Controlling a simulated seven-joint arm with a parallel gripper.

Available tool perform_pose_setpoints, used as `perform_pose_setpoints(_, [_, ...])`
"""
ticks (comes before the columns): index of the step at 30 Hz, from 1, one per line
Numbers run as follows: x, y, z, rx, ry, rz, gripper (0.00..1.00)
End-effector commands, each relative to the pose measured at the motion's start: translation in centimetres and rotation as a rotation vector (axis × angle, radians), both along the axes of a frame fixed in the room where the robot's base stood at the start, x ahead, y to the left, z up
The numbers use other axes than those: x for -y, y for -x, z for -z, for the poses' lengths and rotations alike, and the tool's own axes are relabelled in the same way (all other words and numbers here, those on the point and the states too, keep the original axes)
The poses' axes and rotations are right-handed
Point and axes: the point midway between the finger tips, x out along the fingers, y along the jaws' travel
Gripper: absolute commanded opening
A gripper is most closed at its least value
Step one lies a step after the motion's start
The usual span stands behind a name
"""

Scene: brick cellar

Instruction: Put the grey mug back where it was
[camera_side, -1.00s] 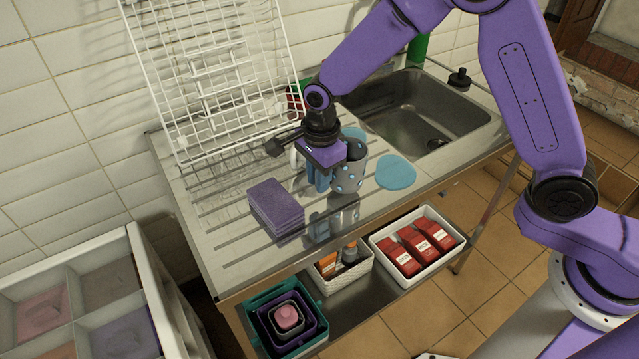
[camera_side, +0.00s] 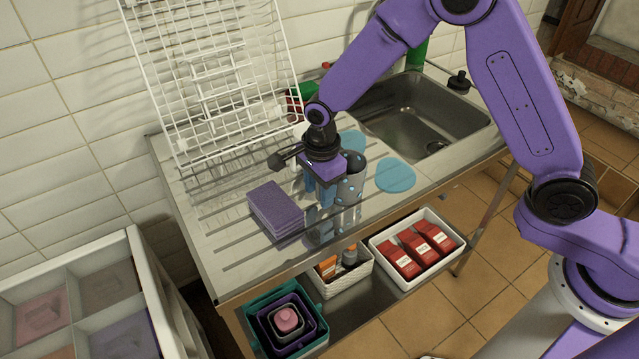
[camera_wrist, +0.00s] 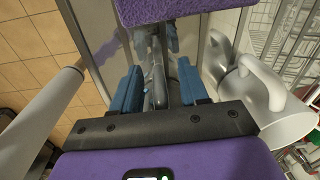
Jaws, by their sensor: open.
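The grey mug (camera_side: 353,186) with light blue dots is upright at the drainboard, just right of my gripper's fingers in the side view. Its base appears to be at the steel surface, with its reflection directly below. My gripper (camera_side: 318,192) points down with blue fingers and is open. In the wrist view, my gripper (camera_wrist: 160,92) has a narrow grey part between its fingers. It may be the mug's handle, but I cannot tell surely. The mug body is hidden there. Two light blue round mats, one right (camera_side: 395,175) and one behind (camera_side: 352,140), lie on the drainboard.
A purple sponge stack (camera_side: 275,208) lies left of my gripper. The white wire rack (camera_side: 215,85) leans at the wall, and the sink (camera_side: 425,115) is at right.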

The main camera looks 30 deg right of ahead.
Motion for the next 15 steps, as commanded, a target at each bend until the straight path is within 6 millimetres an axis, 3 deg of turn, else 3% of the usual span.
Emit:
perform_pose_setpoints(5, [-0.1, 0.0, -1.3, 0.003, -0.002, 0.001, 0.44])
perform_pose_setpoints(15, [-0.1, 0.3, -7.8, 0.006, -0.004, 0.001, 0.44])
